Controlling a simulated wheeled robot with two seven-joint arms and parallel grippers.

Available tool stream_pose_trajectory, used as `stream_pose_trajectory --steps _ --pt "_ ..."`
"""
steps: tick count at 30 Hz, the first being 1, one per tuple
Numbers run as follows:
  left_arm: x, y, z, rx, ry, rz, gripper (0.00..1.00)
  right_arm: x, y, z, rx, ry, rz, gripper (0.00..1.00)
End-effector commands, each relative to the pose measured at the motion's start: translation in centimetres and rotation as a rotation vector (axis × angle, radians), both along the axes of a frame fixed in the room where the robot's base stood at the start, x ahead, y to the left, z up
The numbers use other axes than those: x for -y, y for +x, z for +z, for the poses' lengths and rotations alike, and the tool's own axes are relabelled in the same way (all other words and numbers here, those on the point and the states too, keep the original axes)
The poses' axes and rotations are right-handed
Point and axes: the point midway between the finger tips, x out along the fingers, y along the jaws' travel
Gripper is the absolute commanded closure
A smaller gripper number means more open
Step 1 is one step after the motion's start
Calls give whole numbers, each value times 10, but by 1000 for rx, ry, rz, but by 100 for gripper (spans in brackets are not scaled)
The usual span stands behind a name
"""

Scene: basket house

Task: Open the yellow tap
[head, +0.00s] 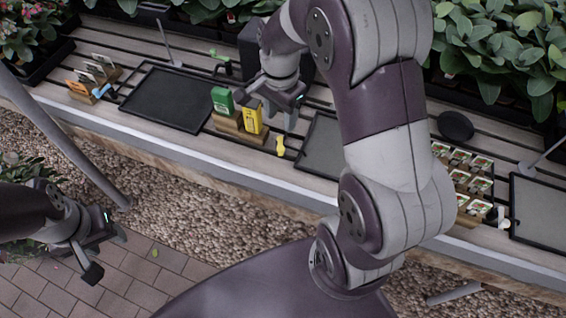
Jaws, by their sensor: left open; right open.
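A small yellow piece (280,145), which looks like the yellow tap, shows at the front of the bench, just right of a yellow box. Its shape is too small to tell whether it is turned. My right gripper (266,107) is open above the bench, up and slightly left of the yellow piece, and appears apart from it. It overlaps the yellow box (252,118) in the picture; I cannot tell whether they touch. My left gripper (105,252) is open and empty at lower left, over the paving and away from the bench.
A green box (222,101) stands beside the yellow box in a wooden holder. Dark trays (170,98) lie to either side on the slatted bench. Seed packets (465,170) stand at right and small tools (92,78) at left. Leafy plants (495,50) line the back.

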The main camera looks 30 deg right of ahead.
Motion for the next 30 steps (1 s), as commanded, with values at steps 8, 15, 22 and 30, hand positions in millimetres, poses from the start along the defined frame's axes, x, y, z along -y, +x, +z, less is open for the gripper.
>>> stream_pose_trajectory --steps 8,15,22,30 --pt "0 1 -2 1 0 0 52 0 -1 -65 -8 1 1 52" --pt "0 0 -5 1 0 0 52 0 0 -110 -5 0 2 52" --pt "0 0 -5 1 0 0 52 0 0 -119 -3 0 2 52" --pt "0 0 -5 1 0 0 52 0 0 -119 -3 0 2 94"
